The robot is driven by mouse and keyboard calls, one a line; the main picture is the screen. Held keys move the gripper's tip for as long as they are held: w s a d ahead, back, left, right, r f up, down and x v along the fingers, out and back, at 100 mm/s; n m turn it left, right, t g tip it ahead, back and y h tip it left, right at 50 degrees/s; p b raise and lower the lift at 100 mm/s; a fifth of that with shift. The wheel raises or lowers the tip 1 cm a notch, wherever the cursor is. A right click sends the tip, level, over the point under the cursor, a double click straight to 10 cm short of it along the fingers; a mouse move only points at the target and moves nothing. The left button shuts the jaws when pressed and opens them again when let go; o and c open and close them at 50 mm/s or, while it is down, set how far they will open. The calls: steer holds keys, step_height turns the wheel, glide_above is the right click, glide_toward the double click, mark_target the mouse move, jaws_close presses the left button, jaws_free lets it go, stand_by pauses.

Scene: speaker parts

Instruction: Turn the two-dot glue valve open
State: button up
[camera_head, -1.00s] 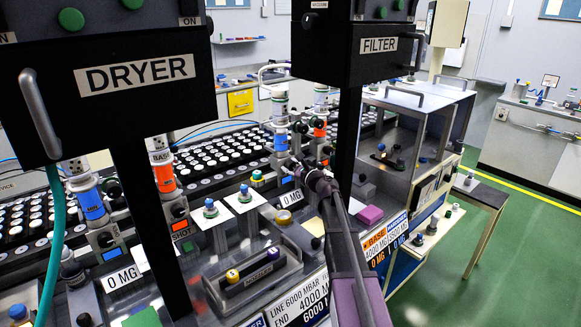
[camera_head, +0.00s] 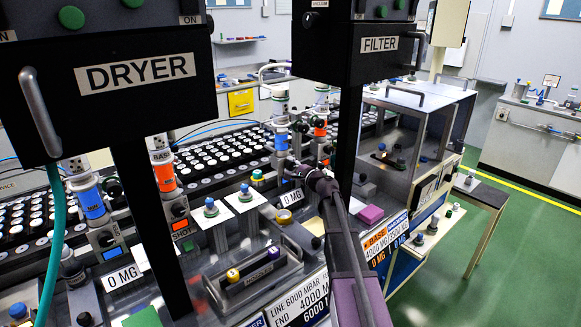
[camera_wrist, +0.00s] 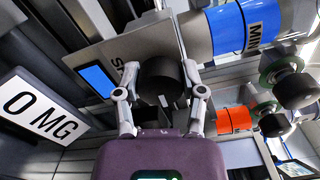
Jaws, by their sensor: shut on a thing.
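My gripper (camera_wrist: 162,98) has its two silver fingers on opposite sides of a dark round knob (camera_wrist: 160,75) and is shut on it. The knob sits on a grey plate beside a small lit blue panel (camera_wrist: 97,79). A blue-banded cylinder (camera_wrist: 228,28) stands at the plate's other side. In the head view my gripper (camera_head: 297,168) reaches the fittings below the blue-banded cylinder (camera_head: 281,141). The knob is too small to make out there. I cannot see dots that mark the valve, nor tell how far the knob is turned.
An orange-banded cylinder (camera_wrist: 234,120) and more dark knobs lie to the right in the wrist view. A "0 MG" sign (camera_wrist: 40,112) is at left. In the head view the FILTER box (camera_head: 356,45) and its dark post stand close beside my arm.

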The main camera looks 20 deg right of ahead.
steer(key=shift+w+n, duration=0.1)
steer(key=shift+n, duration=0.3)
steer(key=o, duration=1.1)
steer(key=shift+o, duration=0.2)
steer(key=v, duration=1.2)
steer(key=shift+a, duration=0.1)
steer(key=shift+f, duration=0.1)
